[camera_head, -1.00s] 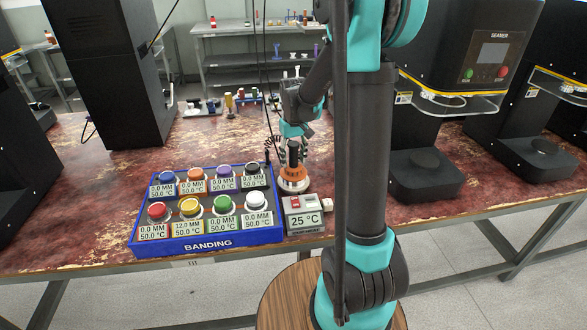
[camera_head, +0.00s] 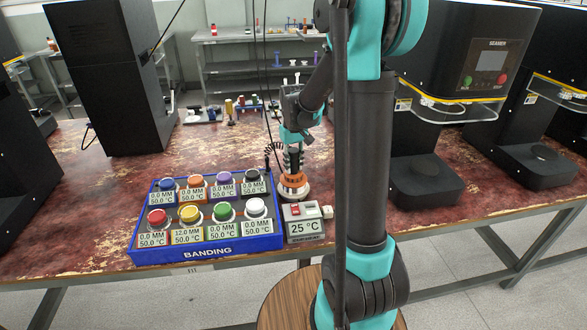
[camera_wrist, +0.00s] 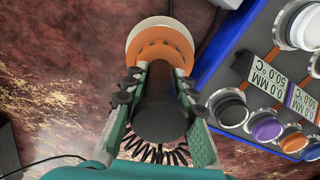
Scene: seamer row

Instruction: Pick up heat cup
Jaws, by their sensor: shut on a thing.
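The heat cup (camera_head: 293,181) has an orange body over a pale base and stands upright on the red-brown table, right of the blue banding tray. In the wrist view its orange part (camera_wrist: 160,52) is at the top, with the black handle (camera_wrist: 160,105) pointing toward me. My gripper (camera_head: 293,158) is above the cup in the head view. In the wrist view my gripper (camera_wrist: 161,82) has its fingers on both sides of the black handle, shut on it. A coiled black cord (camera_wrist: 155,152) shows below the handle. I see no gap under the cup.
The blue banding tray (camera_head: 208,248) holds several coloured round caps and temperature labels, close left of the cup. A 25 °C display box (camera_head: 304,222) stands just in front. Black seamer machines (camera_head: 462,60) stand at right, a tall black machine (camera_head: 112,75) at left.

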